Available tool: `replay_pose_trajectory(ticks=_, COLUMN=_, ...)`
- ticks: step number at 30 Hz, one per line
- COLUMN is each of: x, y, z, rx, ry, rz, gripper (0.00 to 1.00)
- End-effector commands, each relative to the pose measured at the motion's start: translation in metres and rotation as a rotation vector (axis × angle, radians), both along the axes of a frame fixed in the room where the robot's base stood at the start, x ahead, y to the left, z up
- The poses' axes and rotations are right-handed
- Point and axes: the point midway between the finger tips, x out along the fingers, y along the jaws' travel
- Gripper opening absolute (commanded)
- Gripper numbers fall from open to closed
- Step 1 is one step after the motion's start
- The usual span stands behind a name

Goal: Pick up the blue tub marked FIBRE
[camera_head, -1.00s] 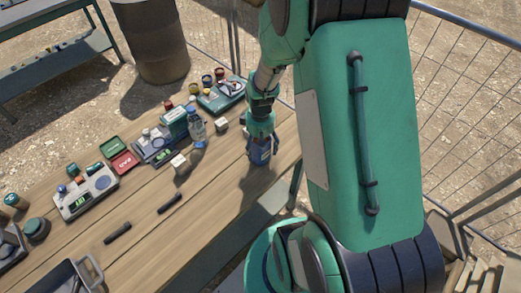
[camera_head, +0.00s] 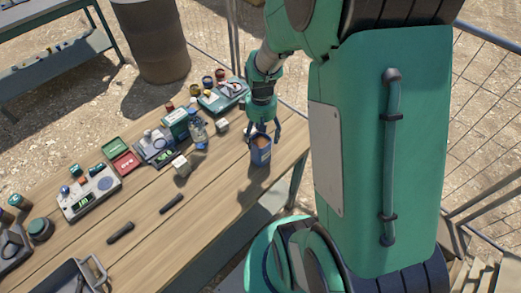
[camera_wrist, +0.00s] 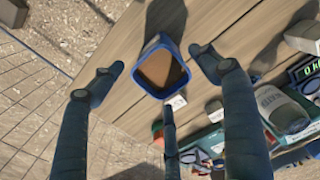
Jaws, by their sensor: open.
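The blue tub (camera_head: 261,154) stands upright near the right end of the wooden table. In the wrist view it shows from above as an open, squarish blue rim (camera_wrist: 139,72) with brown contents and a pale label on its side. I cannot read the label's word. My gripper (camera_head: 264,131) is open just above the tub, pointing down. In the wrist view its fingers (camera_wrist: 157,64) are spread to the left, right and below the tub's rim, with gaps at left and right. I cannot tell whether the lower finger touches it.
A clear bottle (camera_head: 198,132), a white cube (camera_head: 181,166) and a smaller block (camera_head: 222,127) stand left of the tub. Meters, cases and small jars line the far side. Two dark bars lie nearer. The wood just around the tub is clear.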

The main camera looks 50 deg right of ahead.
Motion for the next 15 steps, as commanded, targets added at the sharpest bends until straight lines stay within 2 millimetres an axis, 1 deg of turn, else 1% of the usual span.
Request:
replay_pose_trajectory(ticks=1, x=0.001, y=0.000, z=0.010, rx=-0.001, ry=-0.002, rz=0.000, gripper=0.76)
replay_pose_trajectory(ticks=6, x=0.000, y=0.000, z=0.031, rx=-0.001, ry=-0.001, rz=0.000, gripper=0.76)
replay_pose_trajectory(ticks=12, x=0.000, y=0.000, z=0.047, rx=0.000, ry=0.000, rz=0.000, gripper=0.76)
replay_pose_trajectory(ticks=15, x=0.000, y=0.000, z=0.051, rx=0.000, ry=0.000, rz=0.000, gripper=0.76)
